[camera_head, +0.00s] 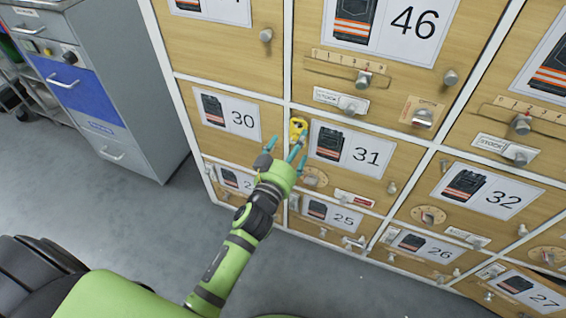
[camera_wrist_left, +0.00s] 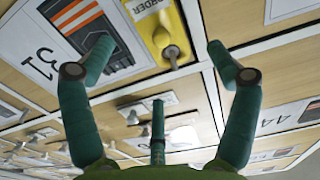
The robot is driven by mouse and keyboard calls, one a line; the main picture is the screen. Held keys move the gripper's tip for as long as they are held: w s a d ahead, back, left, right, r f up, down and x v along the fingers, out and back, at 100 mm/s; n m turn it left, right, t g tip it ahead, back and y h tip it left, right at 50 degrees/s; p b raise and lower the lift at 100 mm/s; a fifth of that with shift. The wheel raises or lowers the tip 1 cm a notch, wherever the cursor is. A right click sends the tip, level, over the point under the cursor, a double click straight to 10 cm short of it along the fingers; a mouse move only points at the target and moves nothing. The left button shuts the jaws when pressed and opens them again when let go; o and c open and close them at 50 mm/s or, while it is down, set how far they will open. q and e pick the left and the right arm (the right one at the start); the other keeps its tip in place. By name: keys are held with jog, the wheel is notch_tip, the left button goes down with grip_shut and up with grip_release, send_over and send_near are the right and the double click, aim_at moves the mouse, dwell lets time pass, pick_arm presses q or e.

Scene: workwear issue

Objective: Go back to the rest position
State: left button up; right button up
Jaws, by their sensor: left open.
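My left gripper (camera_head: 286,150) is in front of the wooden locker wall, near door 31 (camera_head: 325,165). Its teal fingers are spread apart with nothing between them. A yellow tag (camera_head: 297,128) hangs at the upper left corner of door 31. In the left wrist view the yellow tag (camera_wrist_left: 155,22) reads "ORDER" and has a metal knob (camera_wrist_left: 171,53) at it. The open fingers of the left gripper (camera_wrist_left: 160,50) appear on either side of the knob in that view; I cannot tell how far in front they are. My right gripper is not in view.
Numbered doors with knobs, such as door 46 (camera_head: 395,60) and door 30 (camera_head: 258,140), surround the gripper. A grey cabinet with a blue drawer (camera_head: 85,92) stands at the left. Grey floor (camera_head: 110,215) is clear between it and me.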

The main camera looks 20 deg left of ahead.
pick_arm(q)
jog(key=s, duration=0.8)
jog(key=s+a+f+m+g, duration=0.1)
jog(key=s+f+g, duration=0.2)
jog(key=f, duration=0.8)
jog(key=s+f+g, duration=0.2)
jog(key=f+g, duration=0.2)
jog(key=f, duration=0.7)
jog(key=s+a+f+m+g, duration=0.25)
jog(key=s+f+g, duration=0.55)
jog(key=s+f, duration=0.85)
jog(key=s+a+r+g+p, duration=0.1)
jog(key=s+r+p, duration=0.3)
jog(key=s+p, duration=0.4)
jog(key=s+a+r+g+p, duration=0.1)
jog(key=s+r+p, duration=0.4)
jog(key=s+p, duration=0.3)
jog(key=p, duration=0.3)
jog(key=shift+s+a+r+n+y, duration=0.15)
jog(key=shift+a+r+n+y, duration=0.05)
jog(key=shift+a+n+y, duration=0.15)
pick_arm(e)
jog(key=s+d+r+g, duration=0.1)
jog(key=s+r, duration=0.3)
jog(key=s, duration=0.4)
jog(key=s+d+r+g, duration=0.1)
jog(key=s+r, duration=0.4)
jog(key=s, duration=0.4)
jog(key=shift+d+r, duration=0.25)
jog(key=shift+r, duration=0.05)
